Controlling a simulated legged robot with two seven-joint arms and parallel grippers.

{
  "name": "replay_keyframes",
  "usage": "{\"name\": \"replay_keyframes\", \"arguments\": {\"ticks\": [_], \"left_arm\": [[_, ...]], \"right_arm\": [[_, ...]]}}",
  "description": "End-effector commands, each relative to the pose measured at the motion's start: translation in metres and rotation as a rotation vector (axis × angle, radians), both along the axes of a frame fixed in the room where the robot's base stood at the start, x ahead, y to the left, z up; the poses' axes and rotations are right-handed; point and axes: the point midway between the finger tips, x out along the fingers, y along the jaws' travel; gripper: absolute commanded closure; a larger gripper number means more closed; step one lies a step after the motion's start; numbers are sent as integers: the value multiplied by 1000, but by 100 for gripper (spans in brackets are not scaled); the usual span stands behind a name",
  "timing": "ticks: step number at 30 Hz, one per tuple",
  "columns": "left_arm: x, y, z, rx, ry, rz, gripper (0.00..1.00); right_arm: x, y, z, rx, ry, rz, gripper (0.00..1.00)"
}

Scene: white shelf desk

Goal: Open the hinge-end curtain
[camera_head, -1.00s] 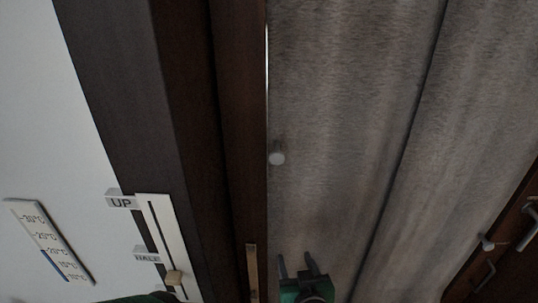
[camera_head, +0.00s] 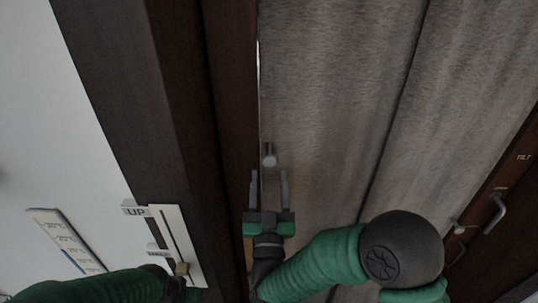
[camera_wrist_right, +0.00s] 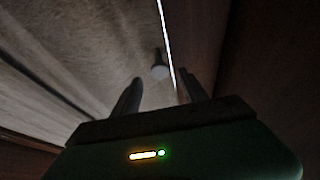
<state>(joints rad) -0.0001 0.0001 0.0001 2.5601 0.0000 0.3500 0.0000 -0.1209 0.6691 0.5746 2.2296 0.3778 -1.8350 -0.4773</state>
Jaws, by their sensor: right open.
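A grey-brown curtain (camera_head: 330,90) hangs in a dark wood frame, in two panels with a dark line between them. A small pale knob (camera_head: 269,155) sits near the curtain's left edge; it also shows in the right wrist view (camera_wrist_right: 159,68). My right gripper (camera_head: 269,178) is open just below the knob, its two fingers pointing up toward it. In the right wrist view the knob is beyond and between the fingertips (camera_wrist_right: 160,88), apart from them. My left arm shows at the lower left, but its gripper jaws cannot be made out.
A white slider plate (camera_head: 178,245) with an UP label (camera_head: 135,208) is at the lower left. A temperature scale (camera_head: 65,240) is beside it on the white wall. A dark wood post (camera_head: 130,100) borders the curtain. Another knob (camera_head: 457,227) and a metal handle (camera_head: 497,212) are at right.

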Motion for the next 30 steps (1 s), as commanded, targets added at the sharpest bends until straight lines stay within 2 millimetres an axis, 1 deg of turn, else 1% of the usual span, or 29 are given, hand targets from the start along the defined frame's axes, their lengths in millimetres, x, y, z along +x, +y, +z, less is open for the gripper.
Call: {"name": "replay_keyframes", "arguments": {"ticks": [1, 3, 6, 10, 16, 27, 28, 30], "left_arm": [[0, 0, 8, 0, 0, 0, 64], [0, 0, 12, 0, 0, 0, 64], [0, 0, 15, 0, 0, 0, 64], [0, 0, 16, 0, 0, 0, 64], [0, 0, 15, 0, 0, 0, 64], [0, 0, 15, 0, 0, 0, 64], [0, 0, 15, 0, 0, 0, 64], [0, 0, 15, 0, 0, 0, 64]], "right_arm": [[10, -1, 9, 1, -2, -3, 49], [22, 0, 12, 1, -1, -1, 49], [33, 0, 16, 1, -1, -1, 49], [39, 0, 16, 0, 0, 1, 49], [38, 0, 16, 0, 0, 1, 49], [38, 0, 16, 0, 0, 1, 98], [38, 0, 16, 0, 0, 1, 100], [38, 0, 16, 1, 0, 1, 100]]}}
